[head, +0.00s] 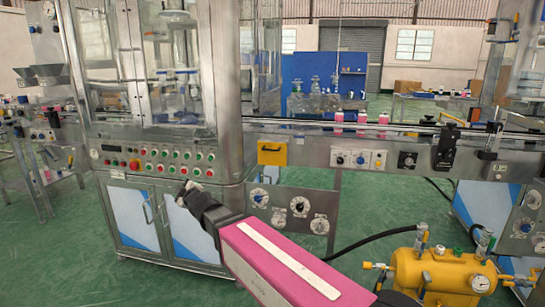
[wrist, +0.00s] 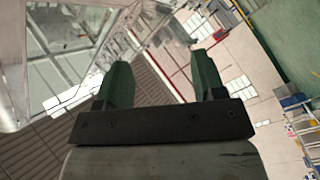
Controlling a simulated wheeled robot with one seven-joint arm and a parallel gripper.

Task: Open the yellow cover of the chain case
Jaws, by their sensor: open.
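The yellow cover (head: 272,153) is a small flat panel on the front of the steel conveyor frame, just right of the big machine cabinet. It appears closed, with a small dark mark near its middle. My gripper (head: 187,191) is in front of the cabinet doors, left of and lower than the cover in the head view, and not touching it. In the wrist view my gripper (wrist: 160,75) shows two green fingers spread apart with nothing between them. The cover cannot be made out in the wrist view.
A button panel (head: 155,158) is on the cabinet above my gripper. Dials (head: 300,206) sit below the cover, and switch boxes (head: 360,159) are to its right. A yellow tank (head: 440,272) with a hose stands at the lower right.

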